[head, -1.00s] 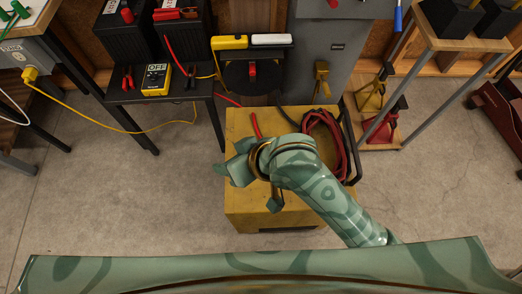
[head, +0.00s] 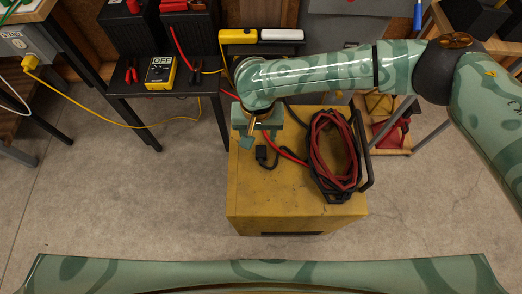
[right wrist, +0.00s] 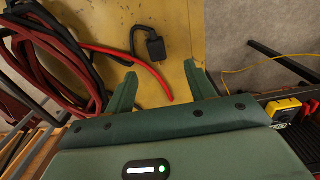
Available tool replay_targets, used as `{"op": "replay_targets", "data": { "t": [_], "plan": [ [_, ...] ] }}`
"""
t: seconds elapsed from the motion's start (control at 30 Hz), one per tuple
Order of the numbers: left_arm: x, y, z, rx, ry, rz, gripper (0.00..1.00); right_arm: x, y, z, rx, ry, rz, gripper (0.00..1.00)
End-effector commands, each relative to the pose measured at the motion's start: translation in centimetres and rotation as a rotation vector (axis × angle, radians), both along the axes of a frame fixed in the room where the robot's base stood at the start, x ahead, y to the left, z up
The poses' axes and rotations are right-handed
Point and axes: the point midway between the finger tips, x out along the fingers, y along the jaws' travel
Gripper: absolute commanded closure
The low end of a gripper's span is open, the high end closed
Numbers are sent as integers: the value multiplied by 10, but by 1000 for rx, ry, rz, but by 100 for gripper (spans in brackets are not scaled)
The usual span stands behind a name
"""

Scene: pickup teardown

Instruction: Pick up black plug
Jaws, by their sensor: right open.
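The black plug (head: 261,153) lies on top of the yellow box (head: 285,205), near its left side, at the end of a black cable. In the right wrist view the plug (right wrist: 155,47) is a small dark block beyond my open fingers. My right gripper (head: 247,141) is just left of and behind the plug in the head view, apart from it. My left gripper is not in view.
Coiled red and black cables (head: 333,153) lie on the box's right side, by a black handle (head: 366,150). A loose red cable end (right wrist: 168,97) lies close to my fingers. A yellow multimeter (head: 158,76) stands on the black table at left. The box's front top is clear.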

Motion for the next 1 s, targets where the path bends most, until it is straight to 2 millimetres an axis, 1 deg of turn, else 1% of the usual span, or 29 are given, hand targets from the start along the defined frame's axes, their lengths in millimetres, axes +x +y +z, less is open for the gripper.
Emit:
{"op": "replay_targets", "data": {
  "t": [0.03,0.1,0.2,0.37,0.53,0.63,0.73,0.97,1.0],
  "plan": [
    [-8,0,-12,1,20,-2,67,-1,0,-22,-1,8,2,45],
    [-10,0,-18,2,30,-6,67,-1,0,-35,0,8,3,45],
    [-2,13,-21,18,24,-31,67,0,0,-47,1,4,4,45],
    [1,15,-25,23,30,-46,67,0,-1,-55,1,1,4,45],
    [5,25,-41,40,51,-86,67,1,-6,-84,2,6,5,45],
    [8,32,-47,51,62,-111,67,0,-8,-99,0,7,4,45],
    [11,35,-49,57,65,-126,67,0,-8,-104,1,3,5,45],
    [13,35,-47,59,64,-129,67,1,-7,-101,1,-2,4,45],
    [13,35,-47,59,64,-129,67,1,-7,-101,1,-2,4,54]
  ]
}}
